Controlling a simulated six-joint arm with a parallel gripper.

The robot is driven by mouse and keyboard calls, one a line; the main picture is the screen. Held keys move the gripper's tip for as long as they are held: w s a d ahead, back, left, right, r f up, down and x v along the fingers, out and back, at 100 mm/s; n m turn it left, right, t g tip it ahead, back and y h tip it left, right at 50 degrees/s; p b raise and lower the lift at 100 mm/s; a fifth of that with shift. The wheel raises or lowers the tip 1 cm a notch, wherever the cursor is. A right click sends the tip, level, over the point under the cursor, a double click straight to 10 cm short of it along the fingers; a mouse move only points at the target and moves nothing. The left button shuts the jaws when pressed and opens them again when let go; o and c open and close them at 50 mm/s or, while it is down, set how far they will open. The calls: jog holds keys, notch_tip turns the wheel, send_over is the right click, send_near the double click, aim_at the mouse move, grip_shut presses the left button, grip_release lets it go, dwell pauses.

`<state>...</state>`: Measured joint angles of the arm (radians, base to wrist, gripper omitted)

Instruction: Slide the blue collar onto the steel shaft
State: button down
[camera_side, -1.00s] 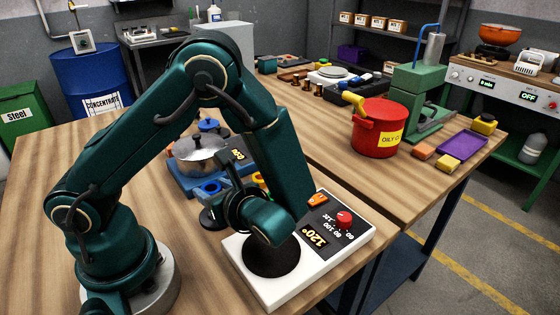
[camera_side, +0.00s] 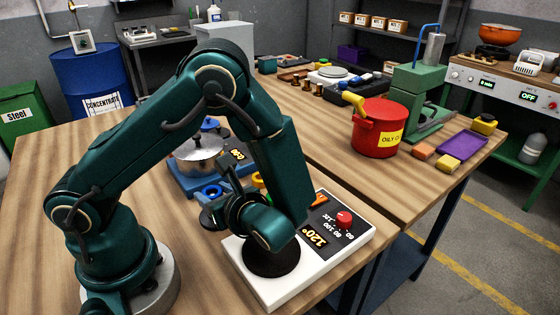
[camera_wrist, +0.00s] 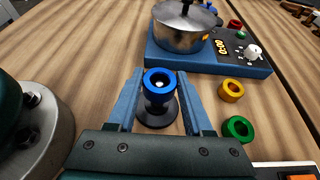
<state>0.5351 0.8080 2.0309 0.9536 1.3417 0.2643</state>
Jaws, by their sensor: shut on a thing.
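The blue collar (camera_wrist: 160,76) sits between the two fingers of my gripper (camera_wrist: 160,88) in the wrist view, and the gripper is shut on it. A bright round end of the steel shaft (camera_wrist: 159,84) shows inside the collar's hole. A dark round base (camera_wrist: 155,113) is below. I cannot tell how far down the shaft the collar is. In the side view the blue collar (camera_side: 212,190) shows above the dark base (camera_side: 213,219), left of my wrist, which hides most of the gripper.
A yellow collar (camera_wrist: 231,90) and a green collar (camera_wrist: 238,129) lie to the right. A steel pot (camera_wrist: 181,30) stands on a blue hotplate (camera_wrist: 205,60) beyond. A white hotplate (camera_side: 330,242) is under my wrist. A red can (camera_side: 378,128) stands farther right. Bare wood lies left of the collar.

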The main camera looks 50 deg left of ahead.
jog(key=shift+f, duration=0.1)
grip_release()
dwell(0.4)
dwell(0.6)
jog(key=shift+r, duration=3.75)
